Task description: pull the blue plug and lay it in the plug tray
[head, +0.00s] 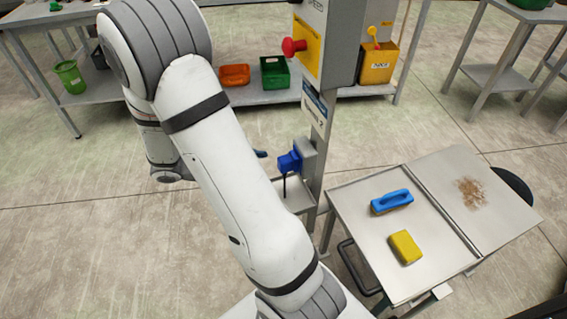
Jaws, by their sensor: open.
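The blue plug (289,162) sits at a grey socket box (308,151) on the side of a grey post, with a short dark cable hanging below it. A shallow metal tray (300,197), which looks like the plug tray, is fixed low on the post just under the plug. My arm covers the tray's left part.
At right, a steel trolley (450,225) holds a blue-handled brush (391,201), a yellow sponge (404,247) and a brown stain. Bins stand on the shelf behind. The floor at left is clear.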

